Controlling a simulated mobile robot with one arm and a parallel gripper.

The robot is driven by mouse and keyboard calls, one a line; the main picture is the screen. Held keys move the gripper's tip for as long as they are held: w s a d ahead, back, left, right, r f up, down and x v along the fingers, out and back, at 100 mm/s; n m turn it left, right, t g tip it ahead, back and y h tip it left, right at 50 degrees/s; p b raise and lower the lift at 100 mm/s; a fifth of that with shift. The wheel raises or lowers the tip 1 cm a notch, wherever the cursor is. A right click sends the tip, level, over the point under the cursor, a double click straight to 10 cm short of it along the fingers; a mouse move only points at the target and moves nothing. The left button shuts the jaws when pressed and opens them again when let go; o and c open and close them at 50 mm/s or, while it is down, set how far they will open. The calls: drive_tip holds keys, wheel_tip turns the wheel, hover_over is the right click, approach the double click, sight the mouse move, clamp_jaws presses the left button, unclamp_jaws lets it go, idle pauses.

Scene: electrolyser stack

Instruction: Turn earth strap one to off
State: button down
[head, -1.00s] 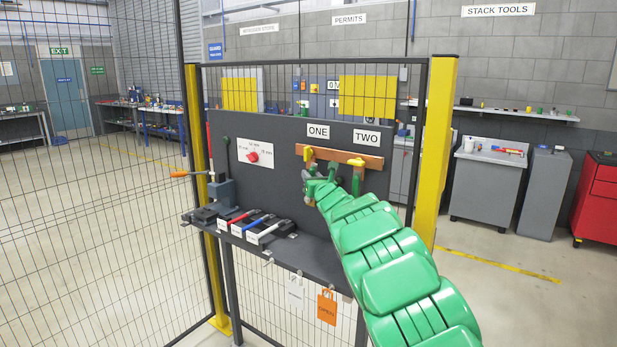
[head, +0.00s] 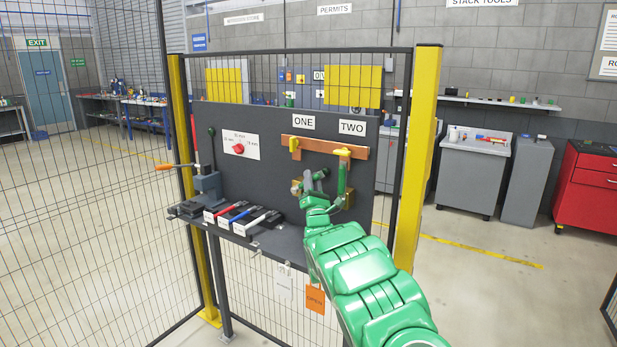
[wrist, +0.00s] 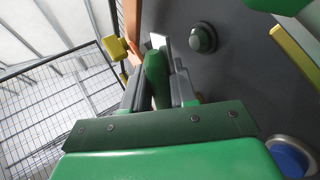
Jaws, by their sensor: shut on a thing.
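The label ONE (head: 303,122) hangs above a copper bar (head: 325,147) on the dark panel. Under it, a yellow-topped contact (head: 294,143) shows with no green handle standing against it. The green handle of earth strap one (head: 320,175) sits lower and leans out from the panel. My gripper (head: 309,183) is at this handle, partly hidden by my green arm. In the wrist view, my gripper (wrist: 160,62) has its grey fingers closed on both sides of the green handle (wrist: 156,78). Earth strap two (head: 341,180), under the label TWO (head: 352,127), stands upright below its yellow contact.
A shelf (head: 262,240) with red, blue and white-handled tools (head: 238,214) juts out below the panel. A grey vice-like device (head: 206,185) stands at its left. An orange tag (head: 315,299) hangs from its front. Yellow posts (head: 419,160) and mesh flank the panel.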

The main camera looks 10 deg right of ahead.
drive_tip(key=shift+s+d+f+m+h, duration=0.15)
drive_tip(key=shift+f+m+h, duration=0.2)
drive_tip(key=shift+m+h, duration=0.35)
drive_tip(key=shift+d+m+h, duration=0.15)
drive_tip(key=shift+m+h, duration=0.45)
drive_tip(key=shift+h, duration=0.1)
drive_tip(key=shift+s+t, duration=0.1)
drive_tip(key=shift+t, duration=0.2)
drive_tip(key=c, duration=1)
unclamp_jaws()
drive_tip(key=shift+f, duration=0.1)
drive_tip(key=shift+f, duration=0.1)
